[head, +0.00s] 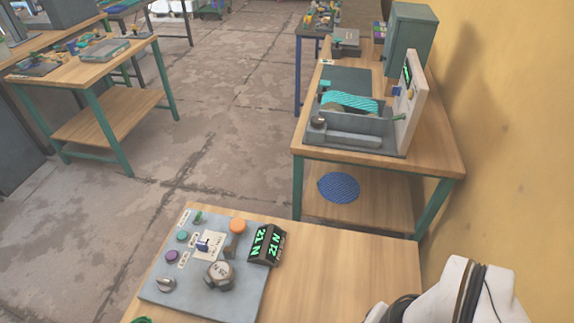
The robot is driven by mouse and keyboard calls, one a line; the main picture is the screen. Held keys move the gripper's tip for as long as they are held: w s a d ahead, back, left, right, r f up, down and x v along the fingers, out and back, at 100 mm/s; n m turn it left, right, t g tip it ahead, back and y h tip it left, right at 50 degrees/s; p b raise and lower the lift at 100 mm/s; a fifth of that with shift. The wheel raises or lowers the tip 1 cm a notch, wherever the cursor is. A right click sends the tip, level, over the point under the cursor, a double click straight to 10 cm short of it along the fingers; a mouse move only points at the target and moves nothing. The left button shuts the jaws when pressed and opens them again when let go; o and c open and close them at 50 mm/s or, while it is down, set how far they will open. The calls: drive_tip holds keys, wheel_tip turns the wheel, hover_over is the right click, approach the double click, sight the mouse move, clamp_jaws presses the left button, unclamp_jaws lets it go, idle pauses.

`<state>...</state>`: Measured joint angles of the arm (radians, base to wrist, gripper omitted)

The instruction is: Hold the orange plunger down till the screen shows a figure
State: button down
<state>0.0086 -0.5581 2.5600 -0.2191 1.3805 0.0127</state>
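The orange plunger (237,226) is a round orange cap near the far right corner of a grey panel (190,290) on the near wooden table. Nothing touches its top. Beside it on the right, a small dark screen (266,245) shows lit green characters. They appear turned on their side and seem to read "12 N" in two places. My gripper is not in view; only part of my white arm with black cables shows at the bottom right.
The panel also carries a large grey knob (219,275), a blue switch (203,244), a teal button (182,236), a purple button (172,256) and a silver knob (166,285). The near table (340,270) is bare right of the screen. A yellow wall (520,130) stands on the right.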

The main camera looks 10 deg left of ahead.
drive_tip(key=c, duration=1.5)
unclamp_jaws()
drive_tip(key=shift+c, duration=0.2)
